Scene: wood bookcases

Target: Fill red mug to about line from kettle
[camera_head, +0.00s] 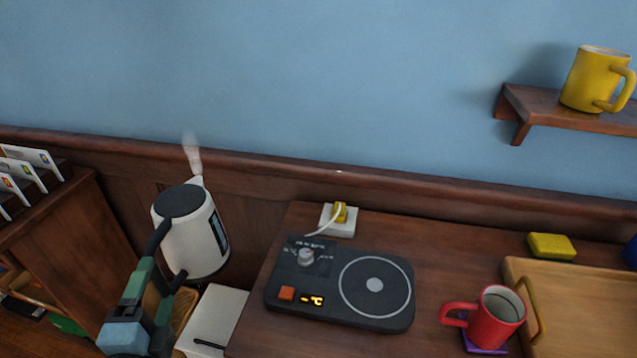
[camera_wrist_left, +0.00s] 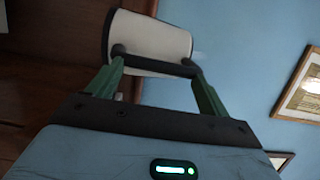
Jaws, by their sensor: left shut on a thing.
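The kettle (camera_head: 205,237), white with a black lid and handle, is in the air left of the counter, roughly upright. Steam rises from its spout. My left gripper (camera_head: 160,268) is shut on its handle; in the left wrist view the kettle (camera_wrist_left: 150,36) lies beyond the green fingers (camera_wrist_left: 155,66). The red mug (camera_head: 496,322) stands upright on a purple coaster (camera_head: 484,346) at the counter's right front, its handle to the left. Its inside looks pale grey; I cannot make out a line or any liquid. My right gripper is not in view.
A black hot plate (camera_head: 340,285) with an orange button and lit display lies between kettle and mug. A wooden tray (camera_head: 585,300) is close right of the mug. A yellow sponge (camera_head: 551,246) lies behind it. A yellow mug (camera_head: 594,80) stands on the wall shelf (camera_head: 570,108).

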